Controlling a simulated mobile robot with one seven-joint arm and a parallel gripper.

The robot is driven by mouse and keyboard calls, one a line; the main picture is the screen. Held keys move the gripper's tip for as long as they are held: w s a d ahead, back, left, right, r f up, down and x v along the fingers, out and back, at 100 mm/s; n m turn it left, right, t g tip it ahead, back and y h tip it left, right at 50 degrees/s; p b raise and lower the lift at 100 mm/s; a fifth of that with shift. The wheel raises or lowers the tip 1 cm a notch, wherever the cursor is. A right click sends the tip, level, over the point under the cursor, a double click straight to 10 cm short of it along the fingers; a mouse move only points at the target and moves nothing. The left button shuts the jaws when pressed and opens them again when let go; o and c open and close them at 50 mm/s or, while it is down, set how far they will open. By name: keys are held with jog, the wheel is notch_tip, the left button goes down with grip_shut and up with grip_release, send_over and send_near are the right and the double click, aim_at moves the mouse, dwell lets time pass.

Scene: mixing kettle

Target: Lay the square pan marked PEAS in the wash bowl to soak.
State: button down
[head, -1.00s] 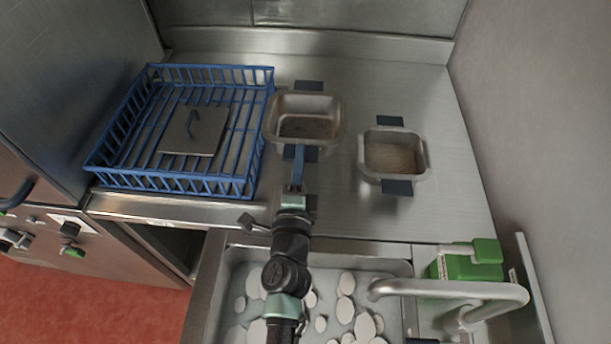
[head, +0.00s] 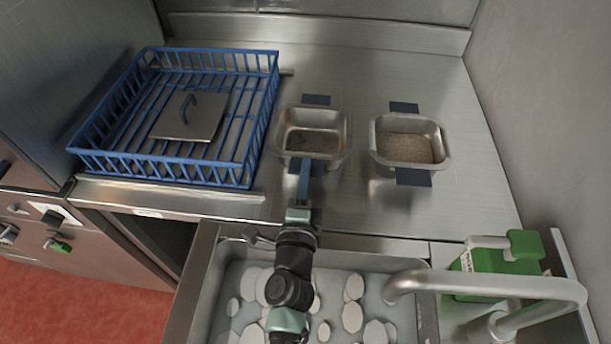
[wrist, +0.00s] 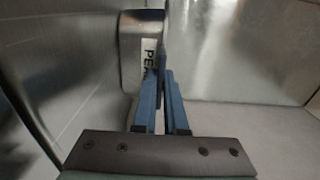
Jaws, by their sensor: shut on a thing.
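A square steel pan (head: 346,141) with a dark residue inside is held at its near side by my gripper (head: 304,168). In the wrist view, the pan (wrist: 130,60) carries a white label reading "PE", with the rest hidden behind my blue fingers (wrist: 163,78). The fingers are shut on the pan's near edge. The pan looks about level; I cannot tell whether it touches the counter. The wash bowl (head: 348,252), a sink with white foam patches on grey water, lies nearer, below my arm.
A second square pan (head: 409,148) with a grainy tan inside stands to the right. A blue wire basket (head: 160,172) holding a square lid (head: 188,117) is at the left. A tap (head: 480,285) reaches over the bowl's right side, near a green-and-white container (head: 500,258).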

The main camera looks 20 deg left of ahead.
jog(key=shift+r, duration=0.1)
jog(key=c, duration=1)
grip_release()
jog(key=shift+o, duration=0.2)
jog(key=shift+r, duration=0.15)
jog(key=b+v, duration=0.1)
jog(key=v, duration=0.2)
jog(key=b+v, duration=0.1)
jog(key=v, duration=0.6)
jog(key=shift+s+d+f+b, duration=0.1)
jog(key=shift+s+f+b, duration=0.15)
jog(key=shift+s+b, duration=0.15)
jog(key=shift+s+d+r, duration=0.15)
jog(key=shift+s+d, duration=0.05)
jog(key=shift+s, duration=0.4)
